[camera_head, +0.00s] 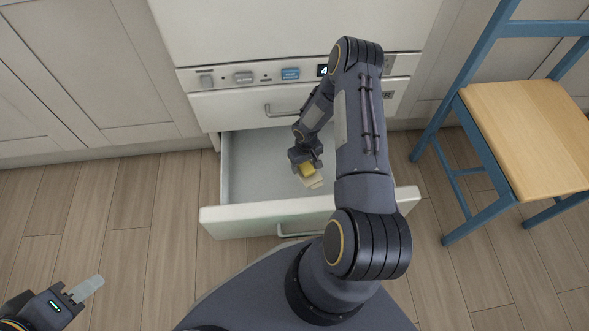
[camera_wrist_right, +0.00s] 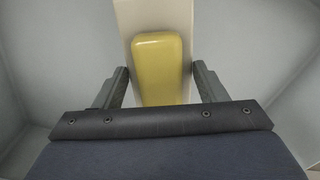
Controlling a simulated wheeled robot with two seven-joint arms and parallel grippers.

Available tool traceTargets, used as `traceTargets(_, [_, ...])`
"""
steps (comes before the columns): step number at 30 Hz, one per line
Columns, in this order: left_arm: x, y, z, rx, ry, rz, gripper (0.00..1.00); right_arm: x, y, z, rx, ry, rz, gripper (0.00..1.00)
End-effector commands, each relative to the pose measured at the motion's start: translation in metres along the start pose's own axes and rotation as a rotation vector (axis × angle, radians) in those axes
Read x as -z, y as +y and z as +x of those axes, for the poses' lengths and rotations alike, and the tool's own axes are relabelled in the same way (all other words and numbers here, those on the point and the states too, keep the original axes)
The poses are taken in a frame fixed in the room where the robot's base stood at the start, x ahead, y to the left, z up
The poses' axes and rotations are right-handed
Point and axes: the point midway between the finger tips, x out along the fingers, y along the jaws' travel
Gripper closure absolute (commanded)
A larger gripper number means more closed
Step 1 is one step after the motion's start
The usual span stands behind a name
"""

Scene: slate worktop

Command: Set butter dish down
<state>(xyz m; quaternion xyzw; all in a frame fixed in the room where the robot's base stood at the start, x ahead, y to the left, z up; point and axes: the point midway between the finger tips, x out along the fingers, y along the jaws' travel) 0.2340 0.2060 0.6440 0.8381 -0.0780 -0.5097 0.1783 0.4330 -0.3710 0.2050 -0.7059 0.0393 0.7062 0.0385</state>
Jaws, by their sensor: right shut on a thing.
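The butter dish (camera_head: 314,182) is a cream slab with a yellow block of butter on top (camera_head: 307,170). It is in my right gripper (camera_head: 309,164), inside the outline of the open drawer (camera_head: 250,172). In the right wrist view the cream dish (camera_wrist_right: 123,18) reaches away under the yellow butter (camera_wrist_right: 160,65), with one finger at each side of it. My right gripper is shut on the dish. I cannot tell whether its underside touches the drawer floor. My left gripper (camera_head: 86,289) is at the lower left, away from the drawer; its jaw gap does not show clearly.
The drawer's front panel (camera_head: 260,220) stands out over the wood floor. A shut drawer (camera_head: 235,108) and a control panel (camera_head: 245,77) are above it. A blue chair with a wooden seat (camera_head: 525,130) stands at the right. The drawer looks otherwise empty.

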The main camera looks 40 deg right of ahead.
Motion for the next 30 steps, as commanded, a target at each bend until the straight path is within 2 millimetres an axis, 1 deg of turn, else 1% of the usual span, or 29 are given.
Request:
traceTargets(1, [-0.004,-0.003,0.007,0.000,0.000,0.000,0.64,-0.001,-0.001,0.014,0.001,-0.001,0.000,0.69])
traceTargets(4, [-0.007,-0.006,0.014,0.000,0.000,0.000,0.64,0.000,-0.001,0.034,0.001,0.000,0.001,0.69])
traceTargets(6, [-0.009,-0.008,0.017,0.000,0.000,0.000,0.64,0.000,-0.001,0.044,0.001,0.000,0.001,0.69])
traceTargets(11, [-0.011,-0.010,0.022,0.000,0.000,0.000,0.64,0.000,-0.001,0.058,0.002,0.000,0.001,0.69])
traceTargets(16, [-0.016,-0.014,0.031,0.000,0.000,0.000,0.64,0.000,-0.001,0.083,0.002,0.000,0.001,0.69])
traceTargets(18, [-0.016,-0.014,0.032,0.000,0.000,0.000,0.64,0.001,-0.001,0.085,0.001,0.001,0.001,0.69])
traceTargets(24, [-0.015,-0.014,0.030,0.000,0.000,0.000,0.64,0.001,-0.001,0.083,0.001,0.002,0.001,0.69])
traceTargets(29, [-0.018,-0.016,0.035,0.000,0.000,0.000,0.64,0.001,-0.001,0.088,0.001,0.001,0.001,0.69])
traceTargets(30, [-0.017,-0.015,0.034,0.000,0.000,0.000,0.64,0.000,-0.001,0.087,0.001,0.001,0.001,0.31])
